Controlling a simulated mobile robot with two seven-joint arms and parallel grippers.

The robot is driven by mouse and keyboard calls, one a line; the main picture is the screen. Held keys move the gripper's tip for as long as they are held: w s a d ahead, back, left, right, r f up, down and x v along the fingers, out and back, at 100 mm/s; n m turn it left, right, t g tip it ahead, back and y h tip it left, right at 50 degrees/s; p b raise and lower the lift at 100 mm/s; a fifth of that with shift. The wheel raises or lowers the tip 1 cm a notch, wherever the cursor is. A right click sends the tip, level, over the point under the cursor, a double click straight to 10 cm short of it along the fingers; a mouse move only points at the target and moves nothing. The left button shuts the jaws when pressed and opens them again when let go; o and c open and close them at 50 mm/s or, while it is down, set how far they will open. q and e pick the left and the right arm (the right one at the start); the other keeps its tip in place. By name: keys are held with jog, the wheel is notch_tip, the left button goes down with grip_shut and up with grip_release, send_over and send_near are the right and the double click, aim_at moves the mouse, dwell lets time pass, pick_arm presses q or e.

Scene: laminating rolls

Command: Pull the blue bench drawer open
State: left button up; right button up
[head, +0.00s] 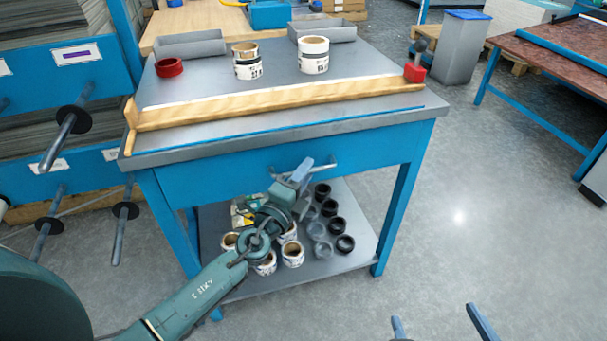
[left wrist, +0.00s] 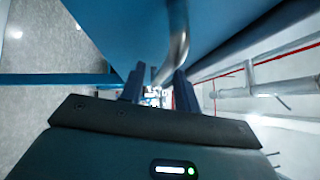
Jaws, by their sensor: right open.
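The blue bench drawer (head: 225,172) is the front panel under the grey benchtop, and it looks flush with the bench frame. Its metal bar handle (head: 325,166) sits at the middle of the front. In the left wrist view, the curved handle bar (left wrist: 177,35) runs down between my two dark fingers (left wrist: 158,85). Whether both fingers press on the bar is unclear. My right gripper (head: 438,322) is at the bottom edge of the head view, with its two fingers wide apart and empty.
On the benchtop (head: 290,72) are a long wooden strip (head: 280,100), two white rolls, a red ring and a red-based tool. The lower shelf (head: 335,245) holds several rolls and dark rings. A blue rack with protruding rods (head: 65,125) stands left.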

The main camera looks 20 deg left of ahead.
pick_arm(q)
grip_shut()
dwell(0.3)
